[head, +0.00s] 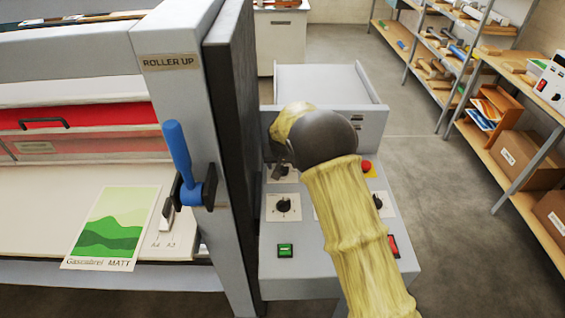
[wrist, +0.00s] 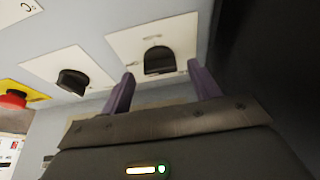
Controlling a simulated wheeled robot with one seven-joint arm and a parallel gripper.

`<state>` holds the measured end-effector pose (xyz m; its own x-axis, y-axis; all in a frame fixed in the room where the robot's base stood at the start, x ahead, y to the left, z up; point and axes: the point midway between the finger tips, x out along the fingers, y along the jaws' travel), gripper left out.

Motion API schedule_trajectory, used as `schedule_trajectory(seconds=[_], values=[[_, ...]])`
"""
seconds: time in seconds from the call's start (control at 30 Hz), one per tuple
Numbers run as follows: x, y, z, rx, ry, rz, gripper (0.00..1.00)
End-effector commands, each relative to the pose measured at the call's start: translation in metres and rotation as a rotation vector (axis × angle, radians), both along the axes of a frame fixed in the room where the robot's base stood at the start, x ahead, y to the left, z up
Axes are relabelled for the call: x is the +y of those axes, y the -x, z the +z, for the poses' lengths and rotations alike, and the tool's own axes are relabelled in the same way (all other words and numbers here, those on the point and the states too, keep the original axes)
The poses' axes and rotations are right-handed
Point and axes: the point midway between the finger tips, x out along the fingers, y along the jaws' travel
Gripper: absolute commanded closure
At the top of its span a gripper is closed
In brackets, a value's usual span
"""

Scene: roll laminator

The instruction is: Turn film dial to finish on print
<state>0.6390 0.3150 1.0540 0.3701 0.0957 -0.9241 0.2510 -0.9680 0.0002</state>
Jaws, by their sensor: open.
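The print (head: 108,229), a green landscape sheet, lies on the laminator's feed table at left; its caption ends in "MATT". The control panel (head: 330,270) carries several black dials on white plates; their labels are too small to read. My gripper (wrist: 160,73) is open at the upper-left dial (wrist: 158,60), one purple finger at each side of its lower part. Contact is not clear. A second dial (wrist: 72,82) is left of it in the wrist view. In the head view my arm hides part of the panel, and the gripper is mostly hidden behind my wrist.
A red stop button (head: 366,167), a green button (head: 285,250) and a red switch (head: 393,245) are on the panel. The dark side wall (head: 232,150) of the laminator stands close left of the dials. A blue lever (head: 178,150) is on the post marked "ROLLER UP".

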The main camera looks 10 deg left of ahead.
Motion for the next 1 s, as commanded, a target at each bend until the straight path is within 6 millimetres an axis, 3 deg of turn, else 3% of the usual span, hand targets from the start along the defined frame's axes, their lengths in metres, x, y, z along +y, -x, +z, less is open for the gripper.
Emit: schedule_trajectory(seconds=[0.13, 0.4, 0.43, 0.67, 1.0], values=[[0.0009, -0.0038, -0.0100, 0.001, 0.000, 0.000, 0.38], [0.0013, -0.0045, -0.0117, 0.000, 0.000, 0.000, 0.38], [0.0013, -0.0045, -0.0117, 0.000, 0.000, 0.000, 0.40], [0.0011, -0.0043, -0.0116, 0.000, 0.000, 0.000, 0.83], [0.0003, -0.0045, -0.0122, 0.000, 0.000, 0.029, 0.83]])
